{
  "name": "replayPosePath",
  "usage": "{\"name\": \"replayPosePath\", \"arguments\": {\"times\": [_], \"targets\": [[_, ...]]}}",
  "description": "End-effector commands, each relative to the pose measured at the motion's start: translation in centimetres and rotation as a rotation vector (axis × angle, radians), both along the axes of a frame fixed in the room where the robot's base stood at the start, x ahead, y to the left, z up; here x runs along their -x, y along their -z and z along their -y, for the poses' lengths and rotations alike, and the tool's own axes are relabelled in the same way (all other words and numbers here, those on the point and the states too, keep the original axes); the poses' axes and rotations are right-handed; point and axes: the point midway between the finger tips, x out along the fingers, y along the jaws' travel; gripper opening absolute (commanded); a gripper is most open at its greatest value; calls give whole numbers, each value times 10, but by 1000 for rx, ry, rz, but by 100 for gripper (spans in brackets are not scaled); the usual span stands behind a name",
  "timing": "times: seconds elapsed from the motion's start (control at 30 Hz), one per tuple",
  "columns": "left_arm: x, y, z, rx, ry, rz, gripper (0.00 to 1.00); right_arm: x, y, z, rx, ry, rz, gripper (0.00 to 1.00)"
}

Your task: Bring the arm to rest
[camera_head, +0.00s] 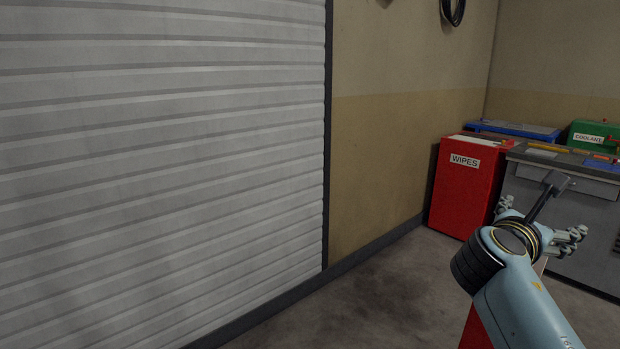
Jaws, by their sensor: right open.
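My right arm (525,300) comes in from the lower right, light blue with a dark ringed wrist joint. My right gripper (540,222) is beyond the wrist, with pale finger parts spread on either side of it. It is open, and I see nothing held between the fingers. The wrist hides part of it. The gripper appears in front of the grey workbench. My left gripper is not in view.
A red WIPES bin (466,190) stands by the wall, next to a grey workbench (566,190). Behind are a blue lidded container (513,129) and a green COOLANT box (592,136). A grey roller shutter (160,170) fills the left. Bare floor (385,290) lies between.

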Motion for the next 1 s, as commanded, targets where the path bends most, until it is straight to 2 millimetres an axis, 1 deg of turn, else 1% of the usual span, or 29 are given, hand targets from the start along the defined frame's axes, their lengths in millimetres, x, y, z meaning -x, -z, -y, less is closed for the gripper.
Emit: {"name": "replayPosePath", "arguments": {"times": [0.17, 0.27, 0.37, 0.47, 0.5, 0.57, 0.6, 0.7, 0.83, 1.0], "targets": [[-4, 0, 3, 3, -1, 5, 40, 31, 25, 11, -205, 54, 111, 88], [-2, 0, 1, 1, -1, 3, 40, 55, 44, 16, -372, 105, 199, 88], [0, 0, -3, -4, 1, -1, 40, 84, 65, 18, -569, 177, 301, 88], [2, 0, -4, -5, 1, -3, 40, 118, 87, 16, -789, 273, 411, 88], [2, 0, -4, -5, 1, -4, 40, 133, 96, 13, -885, 320, 457, 88], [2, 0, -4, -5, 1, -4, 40, 156, 107, 6, -1027, 399, 521, 88], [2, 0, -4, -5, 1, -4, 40, 171, 113, 1, -1118, 456, 560, 88], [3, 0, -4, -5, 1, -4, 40, 204, 125, -16, -1316, 599, 637, 88], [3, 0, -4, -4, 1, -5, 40, 242, 132, -39, -1508, 781, 694, 88], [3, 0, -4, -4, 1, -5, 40, 284, 132, -69, -1680, 1005, 730, 88]]}}
